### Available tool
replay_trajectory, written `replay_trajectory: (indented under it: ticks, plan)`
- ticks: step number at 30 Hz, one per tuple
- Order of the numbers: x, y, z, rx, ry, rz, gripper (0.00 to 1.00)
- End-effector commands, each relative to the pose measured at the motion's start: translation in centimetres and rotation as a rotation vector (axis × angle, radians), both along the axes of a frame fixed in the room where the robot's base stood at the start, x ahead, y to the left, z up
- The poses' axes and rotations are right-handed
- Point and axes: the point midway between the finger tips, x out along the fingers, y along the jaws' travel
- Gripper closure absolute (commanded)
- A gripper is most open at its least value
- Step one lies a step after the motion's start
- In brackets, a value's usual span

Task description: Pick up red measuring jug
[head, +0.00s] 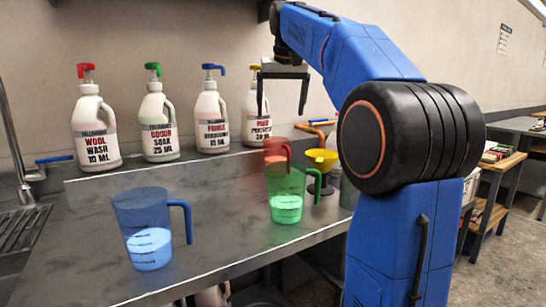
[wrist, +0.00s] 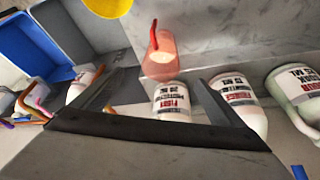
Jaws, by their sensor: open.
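The red measuring jug (head: 276,151) is see-through and stands on the grey counter, partly hidden behind the green jug (head: 288,205) in the head view. In the wrist view the red jug (wrist: 161,66) shows ahead of the fingers, with pale liquid inside and its handle pointing up in the picture. My gripper (head: 282,112) is open and empty, fingers pointing down, above the back of the counter and higher than the red jug. In the wrist view its two dark fingers (wrist: 150,88) are spread apart, not touching the jug.
A blue jug (head: 145,225) stands at the counter's front left. Several pump bottles (head: 212,120) line the back ledge. A yellow funnel (head: 322,158) is right of the red jug. A blue bin (wrist: 28,50) shows in the wrist view. Counter between blue and green jugs is clear.

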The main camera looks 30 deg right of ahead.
Motion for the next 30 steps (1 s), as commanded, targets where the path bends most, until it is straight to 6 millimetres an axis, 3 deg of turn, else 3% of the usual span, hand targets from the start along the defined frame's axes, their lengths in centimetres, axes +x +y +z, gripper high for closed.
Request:
replay_trajectory:
  ticks: [5,21,30]
  plan:
    - [0.4,-0.1,-1.0,0.0,0.001,0.0,0.07]
    - [3.7,-1.4,-9.6,0.0,0.001,0.0,0.07]
    - [4.4,-1.7,-11.4,0.0,0.001,0.0,0.07]
